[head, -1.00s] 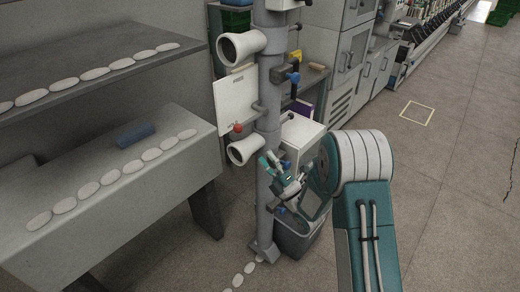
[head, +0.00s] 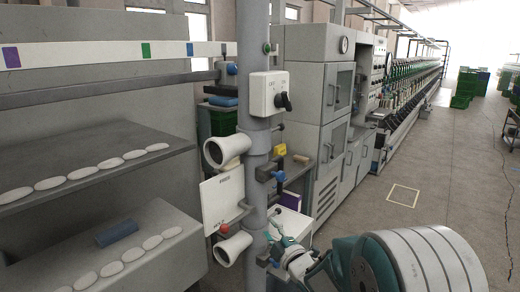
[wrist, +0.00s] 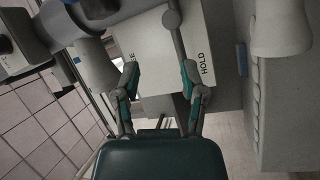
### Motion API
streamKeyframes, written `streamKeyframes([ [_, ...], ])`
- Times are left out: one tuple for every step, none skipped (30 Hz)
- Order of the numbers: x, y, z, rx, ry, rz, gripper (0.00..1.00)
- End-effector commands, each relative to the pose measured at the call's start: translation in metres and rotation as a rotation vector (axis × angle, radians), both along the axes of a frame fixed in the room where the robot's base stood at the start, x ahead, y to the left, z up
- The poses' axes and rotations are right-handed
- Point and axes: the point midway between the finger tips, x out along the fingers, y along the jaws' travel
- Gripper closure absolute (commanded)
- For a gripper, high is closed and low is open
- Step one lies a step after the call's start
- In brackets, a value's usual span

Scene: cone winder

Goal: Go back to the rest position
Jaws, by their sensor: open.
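My gripper (head: 283,247) is low in the head view, just right of the grey post (head: 254,170), partly cut by my arm. In the wrist view my gripper (wrist: 160,82) is open, with its two green and grey fingers apart and nothing held between them. A white board (wrist: 150,50) lettered "HOLD" lies beyond the fingers. My teal and white arm (head: 420,265) fills the lower right of the head view.
The post carries white cones (head: 226,150), a white board (head: 222,198) and a switch box (head: 268,93). Grey shelves (head: 85,160) with white oval pieces and a blue block (head: 117,233) stand left. Open floor (head: 440,180) lies right, beside the long machine row.

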Motion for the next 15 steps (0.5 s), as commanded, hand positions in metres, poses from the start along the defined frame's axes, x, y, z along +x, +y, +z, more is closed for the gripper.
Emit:
streamKeyframes([
  [-0.003, -0.009, 0.012, 0.012, 0.050, -0.038, 0.46],
  [-0.005, -0.014, 0.016, 0.021, 0.090, -0.062, 0.46],
  [-0.008, -0.022, 0.022, 0.038, 0.141, -0.095, 0.46],
  [-0.011, -0.027, 0.025, 0.050, 0.179, -0.122, 0.46],
  [-0.015, -0.033, 0.029, 0.066, 0.218, -0.147, 0.46],
  [-0.021, -0.041, 0.033, 0.086, 0.269, -0.182, 0.46],
  [-0.025, -0.047, 0.036, 0.104, 0.307, -0.210, 0.46],
  [-0.030, -0.053, 0.039, 0.124, 0.344, -0.237, 0.46],
  [-0.038, -0.060, 0.041, 0.149, 0.395, -0.273, 0.46],
  [-0.045, -0.066, 0.044, 0.171, 0.431, -0.301, 0.46],
  [-0.052, -0.071, 0.046, 0.192, 0.466, -0.329, 0.46],
  [-0.062, -0.078, 0.048, 0.224, 0.516, -0.366, 0.46],
  [-0.070, -0.083, 0.050, 0.247, 0.551, -0.392, 0.46],
  [-0.079, -0.088, 0.051, 0.273, 0.587, -0.420, 0.46],
  [-0.091, -0.094, 0.052, 0.308, 0.635, -0.457, 0.46],
])
